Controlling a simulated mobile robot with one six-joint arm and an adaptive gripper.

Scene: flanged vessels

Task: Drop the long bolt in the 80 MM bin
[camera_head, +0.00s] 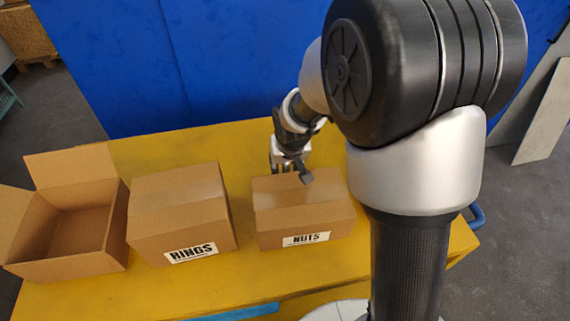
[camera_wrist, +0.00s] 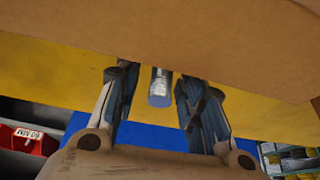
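My gripper (camera_head: 290,168) is at the back edge of the closed box marked NUTS, its fingers pointing down. In the wrist view its two fingers (camera_wrist: 156,80) stand apart, with a grey-blue metal cylinder (camera_wrist: 160,87), apparently the long bolt, between them. A narrow gap shows between the cylinder and the left finger; it is close to the right one. I cannot tell whether the fingers grip it. Its far end meets the cardboard edge and is not clear. The bolt is not distinguishable in the head view. No label reading 80 MM is legible in either view.
On the yellow table (camera_head: 300,270) stand the closed NUTS box (camera_head: 300,215), a closed RINGS box (camera_head: 180,210) and an open, empty box (camera_head: 80,225). Blue panels (camera_head: 220,60) stand behind. The wrist view shows a red bin (camera_wrist: 28,138) with an unreadable label.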

